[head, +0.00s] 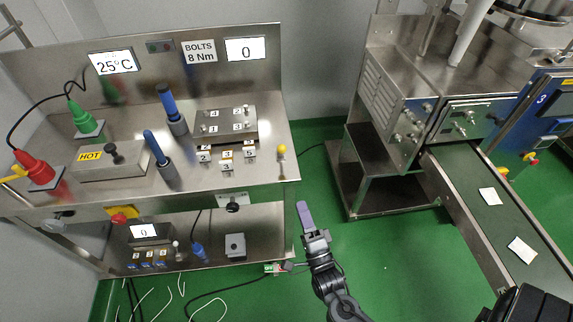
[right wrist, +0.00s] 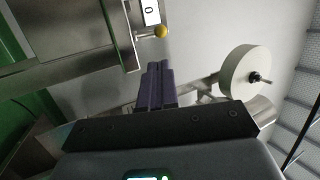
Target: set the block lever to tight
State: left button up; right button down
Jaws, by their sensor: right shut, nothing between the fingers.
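The block lever, a thin metal rod with a yellow ball knob (head: 282,149), stands at the right end of the steel bench in the head view. No tight or loose marking is readable. My right gripper (head: 304,208), with purple fingers, is shut and empty in front of the bench's right end, below and right of the knob in the picture. In the right wrist view the closed fingers (right wrist: 158,67) point toward the lever's yellow knob (right wrist: 161,31), with a visible gap between them. My left gripper is not in view.
The steel block (head: 226,124) with numbered spots and several numbered pieces lies left of the lever. Blue-handled tools (head: 172,108) and a HOT plate (head: 112,160) stand farther left. A conveyor machine (head: 470,170) is on the right. Green floor lies between.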

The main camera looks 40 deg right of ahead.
jog(key=b, duration=0.3)
send_near(281, 150)
jog(key=w, duration=0.1)
jog(key=w+d, duration=0.2)
jog(key=w, duration=0.1)
jog(key=shift+r, duration=0.2)
jog(key=shift+x, duration=0.95)
